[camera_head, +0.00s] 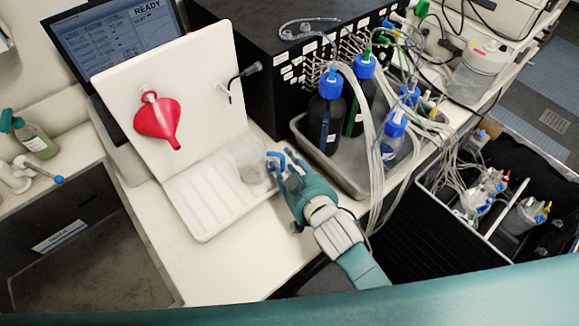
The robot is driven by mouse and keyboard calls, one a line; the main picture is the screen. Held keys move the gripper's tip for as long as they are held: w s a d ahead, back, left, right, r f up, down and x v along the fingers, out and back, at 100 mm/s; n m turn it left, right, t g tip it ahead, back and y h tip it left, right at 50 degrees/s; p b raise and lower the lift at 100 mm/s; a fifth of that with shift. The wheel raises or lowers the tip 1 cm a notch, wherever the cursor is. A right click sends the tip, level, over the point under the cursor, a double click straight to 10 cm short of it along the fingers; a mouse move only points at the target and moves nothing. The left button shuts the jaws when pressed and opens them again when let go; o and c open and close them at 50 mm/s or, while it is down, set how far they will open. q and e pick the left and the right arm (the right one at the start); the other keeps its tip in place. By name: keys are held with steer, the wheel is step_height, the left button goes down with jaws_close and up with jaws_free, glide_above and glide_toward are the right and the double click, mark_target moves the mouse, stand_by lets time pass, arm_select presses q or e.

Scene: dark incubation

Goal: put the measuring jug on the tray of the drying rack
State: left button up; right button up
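The drying rack is white, with an upright back panel (190,75) and a ribbed tray (205,218) at its foot. The clear measuring jug (250,162) shows at the right part of the tray, close to the panel's lower right corner. It is see-through and faint, so I cannot tell whether it rests on the tray or hangs just above it. My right gripper (275,166) reaches in from the lower right, its fingertips at the jug's right side. I cannot tell whether the fingers are closed on it. My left gripper is not in view.
A red funnel (158,120) hangs on the panel, with an empty peg (224,90) beside it. A grey bin (345,168) of blue-capped bottles with tubing stands close right of my gripper. A laptop (115,35) stands behind the rack. Bare counter lies in front of the tray.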

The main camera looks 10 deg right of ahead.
steer(key=shift+s+d+r, duration=0.1)
steer(key=shift+s+r, duration=0.05)
steer(key=shift+s, duration=0.1)
steer(key=b+v, duration=0.2)
steer(key=v, duration=0.9)
steer(key=shift+s+r, duration=0.2)
